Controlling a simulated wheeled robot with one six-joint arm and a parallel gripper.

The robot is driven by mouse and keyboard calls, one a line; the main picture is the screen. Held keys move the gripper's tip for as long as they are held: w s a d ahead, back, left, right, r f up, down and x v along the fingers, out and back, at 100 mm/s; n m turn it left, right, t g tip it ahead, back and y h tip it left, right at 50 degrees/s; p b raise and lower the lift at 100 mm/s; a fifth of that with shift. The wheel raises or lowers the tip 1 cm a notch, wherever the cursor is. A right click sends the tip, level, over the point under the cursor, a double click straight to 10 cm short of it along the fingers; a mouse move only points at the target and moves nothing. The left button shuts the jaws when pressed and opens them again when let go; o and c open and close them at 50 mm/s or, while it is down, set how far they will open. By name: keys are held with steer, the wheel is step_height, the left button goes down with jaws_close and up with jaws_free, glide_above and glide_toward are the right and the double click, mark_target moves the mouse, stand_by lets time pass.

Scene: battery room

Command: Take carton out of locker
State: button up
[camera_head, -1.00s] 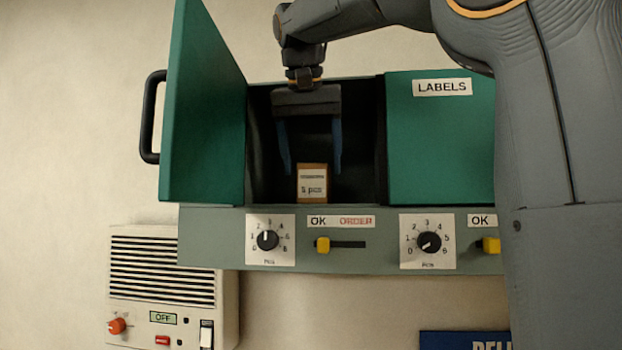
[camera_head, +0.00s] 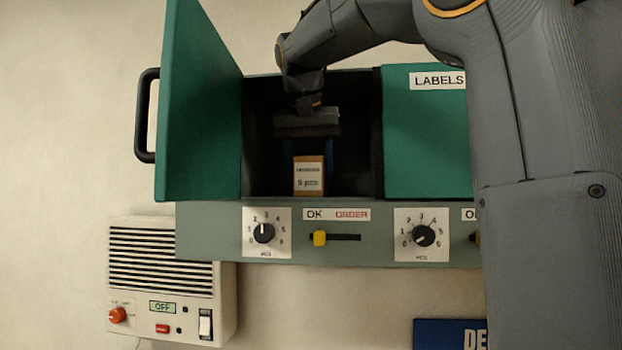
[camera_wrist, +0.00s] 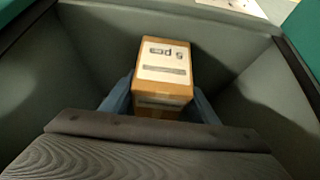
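The carton (camera_head: 309,177) is a small brown box with a white label. It sits upright in the open left locker (camera_head: 260,160), near its front edge. The green locker door (camera_head: 200,110) stands open to the left. My gripper (camera_head: 309,160) reaches down into the locker from above, with its blue fingers on either side of the carton. In the wrist view the carton (camera_wrist: 163,70) lies between the fingers (camera_wrist: 160,105), which press close to both its sides. The lower finger parts are partly hidden by the gripper body and the carton.
A closed green LABELS compartment (camera_head: 425,140) adjoins on the right. Below are a dial (camera_head: 264,233), a yellow slider (camera_head: 319,238) and another dial (camera_head: 423,236). A vented wall box (camera_head: 165,285) hangs lower left. The locker walls stand close around my gripper.

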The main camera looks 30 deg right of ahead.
steer(key=c, duration=0.9)
steer(key=shift+r+p, duration=0.45)
steer(key=shift+p, duration=0.05)
